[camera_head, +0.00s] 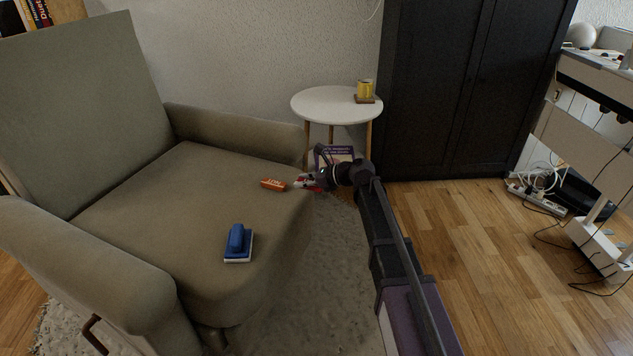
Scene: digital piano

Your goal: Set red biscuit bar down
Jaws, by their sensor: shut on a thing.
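The red biscuit bar (309,183) is small and red with pale parts, and the fingers partly cover it. My gripper (306,181) is shut on it, at the right edge of the armchair seat. I cannot tell whether the bar touches the seat or hangs just above or beside it. An orange bar (273,184) with pale lettering lies on the armchair seat (190,200), just left of my gripper and apart from it.
A blue-handled brush (238,243) lies near the seat's front. The seat's middle is clear.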

